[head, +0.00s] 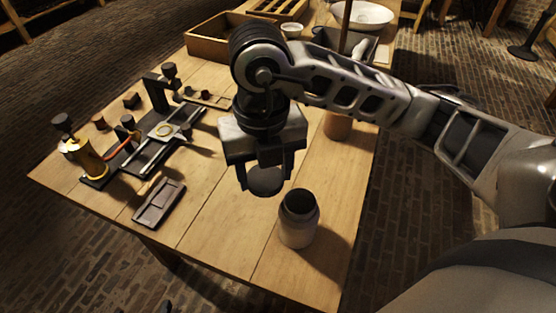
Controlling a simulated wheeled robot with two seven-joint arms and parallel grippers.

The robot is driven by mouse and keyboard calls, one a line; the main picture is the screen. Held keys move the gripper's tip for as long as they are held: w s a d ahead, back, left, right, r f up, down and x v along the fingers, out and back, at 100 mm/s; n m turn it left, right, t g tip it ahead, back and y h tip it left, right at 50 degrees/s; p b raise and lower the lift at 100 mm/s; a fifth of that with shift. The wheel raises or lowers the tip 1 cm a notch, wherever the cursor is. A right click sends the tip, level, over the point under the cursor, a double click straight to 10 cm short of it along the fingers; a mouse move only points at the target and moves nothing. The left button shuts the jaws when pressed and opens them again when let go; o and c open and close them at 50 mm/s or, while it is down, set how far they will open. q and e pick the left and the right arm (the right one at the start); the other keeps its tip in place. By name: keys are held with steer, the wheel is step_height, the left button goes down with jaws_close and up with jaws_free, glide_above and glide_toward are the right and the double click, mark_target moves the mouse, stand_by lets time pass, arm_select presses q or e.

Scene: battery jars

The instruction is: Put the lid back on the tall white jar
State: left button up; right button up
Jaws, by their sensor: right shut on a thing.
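The white jar (298,230) stands upright near the front right edge of the table, with its dark mouth open on top. My right gripper (265,183) points down and is shut on a dark round lid (266,182), which sits between its two fingers. The gripper and lid are to the left of the jar and a little farther back, apart from it. How high the lid is above the table is hard to tell. My left gripper is not in view.
On the wooden table (225,235) a dark apparatus with rails (150,140) and a brass cylinder (84,158) stand at the left. A flat dark tray (159,203) lies at the front left. A wooden box (205,48) and a white bowl (366,15) are at the back.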

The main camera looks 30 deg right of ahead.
steer(key=shift+s+a+r, duration=0.15)
steer(key=shift+s+a, duration=0.05)
steer(key=shift+a, duration=0.1)
steer(key=n, duration=0.4)
steer(key=shift+w+d, duration=0.2)
steer(key=shift+w, duration=0.05)
steer(key=n, duration=0.5)
steer(key=shift+w+d+f, duration=0.2)
steer(key=shift+w+f, duration=0.05)
steer(key=n, duration=0.4)
steer(key=shift+w+d+f+n, duration=0.1)
steer(key=shift+w+d+n, duration=0.15)
steer(key=shift+n, duration=0.05)
steer(key=n, duration=0.6)
steer(key=shift+w+d+f, duration=0.2)
steer(key=shift+w+d, duration=0.15)
steer(key=d+n, duration=0.1)
steer(key=n, duration=0.5)
steer(key=w+d+n, duration=0.1)
steer(key=n, duration=0.5)
steer(key=w+d+n, duration=0.1)
steer(key=n, duration=0.5)
steer(key=shift+f+n, duration=0.3)
steer(key=shift+f, duration=0.1)
